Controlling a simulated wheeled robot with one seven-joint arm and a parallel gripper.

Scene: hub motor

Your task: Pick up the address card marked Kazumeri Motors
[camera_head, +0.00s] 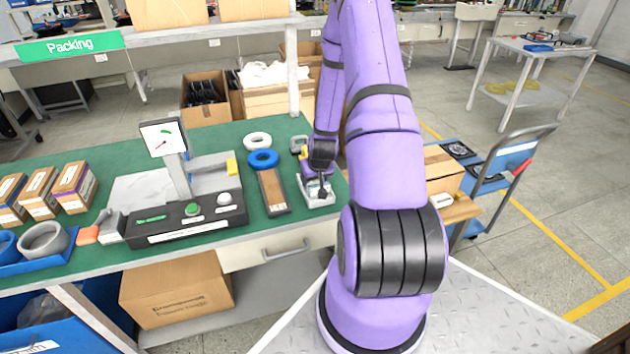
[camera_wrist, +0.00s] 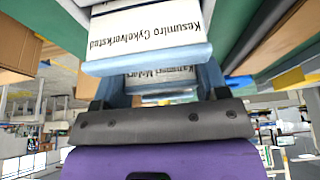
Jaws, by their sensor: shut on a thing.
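My gripper (camera_head: 318,182) points down at the small white card tray (camera_head: 322,202) near the right end of the green bench. In the wrist view my gripper (camera_wrist: 160,80) shows with a finger on each side and is shut on a white address card (camera_wrist: 160,74). Its upside-down print seems to read "Motors"; the first word is too blurred to be sure. Just beyond it is another white card (camera_wrist: 145,28), printed "Kesumiro Cykelverkstad", with a pale blue edge. Whether the held card is clear of the tray is hidden.
Left of the tray are a brown slotted block (camera_head: 272,190), a blue ring (camera_head: 263,159) and a white ring (camera_head: 257,139). A test stand (camera_head: 185,212) with a gauge is farther left. A cart (camera_head: 500,165) stands right of my arm.

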